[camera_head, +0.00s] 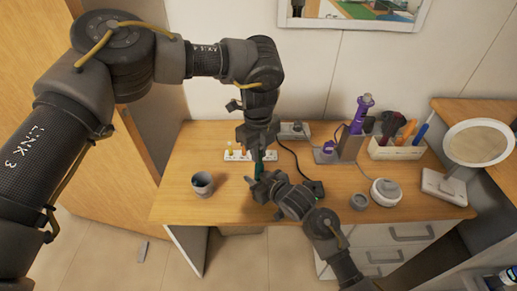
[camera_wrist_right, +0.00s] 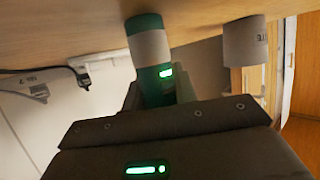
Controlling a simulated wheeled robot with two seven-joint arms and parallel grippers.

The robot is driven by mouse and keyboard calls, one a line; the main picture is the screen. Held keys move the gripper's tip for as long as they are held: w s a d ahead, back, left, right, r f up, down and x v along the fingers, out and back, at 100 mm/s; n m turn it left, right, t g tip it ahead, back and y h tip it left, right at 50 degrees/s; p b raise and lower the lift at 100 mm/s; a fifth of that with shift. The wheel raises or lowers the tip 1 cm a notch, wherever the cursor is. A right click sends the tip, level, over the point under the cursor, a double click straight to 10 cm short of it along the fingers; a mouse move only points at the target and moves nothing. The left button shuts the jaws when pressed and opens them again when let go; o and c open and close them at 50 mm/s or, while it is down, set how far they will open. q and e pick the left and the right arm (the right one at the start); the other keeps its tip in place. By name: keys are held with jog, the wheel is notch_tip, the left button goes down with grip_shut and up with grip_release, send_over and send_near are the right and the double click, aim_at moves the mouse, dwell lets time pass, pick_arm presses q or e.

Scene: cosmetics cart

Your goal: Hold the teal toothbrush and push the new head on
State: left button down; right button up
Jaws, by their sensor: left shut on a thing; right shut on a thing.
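The teal toothbrush (camera_head: 259,167) stands roughly upright over the table, between my two grippers. In the right wrist view, which is upside down, its teal and pale handle (camera_wrist_right: 147,42) runs into my right gripper (camera_wrist_right: 160,92). My right gripper (camera_head: 262,184) is shut on the handle from the front right. My left gripper (camera_head: 258,152) points down from above, just over the toothbrush, and is shut. The new head is hidden between its fingers, so I cannot see whether head and handle touch.
A white rack (camera_head: 237,156) with small coloured pieces stands behind the grippers. A grey cup (camera_head: 203,184) is on the left, also in the wrist view (camera_wrist_right: 243,43). A purple device (camera_head: 361,112), an organiser box (camera_head: 397,151), a round white device (camera_head: 386,192) and a mirror (camera_head: 477,147) stand right.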

pick_arm(q)
jog(key=shift+f, duration=0.1)
jog(key=c, duration=1.3)
grip_release()
notch_tip(320, 180, up, 12)
pick_arm(e)
jog(key=o, duration=1.1)
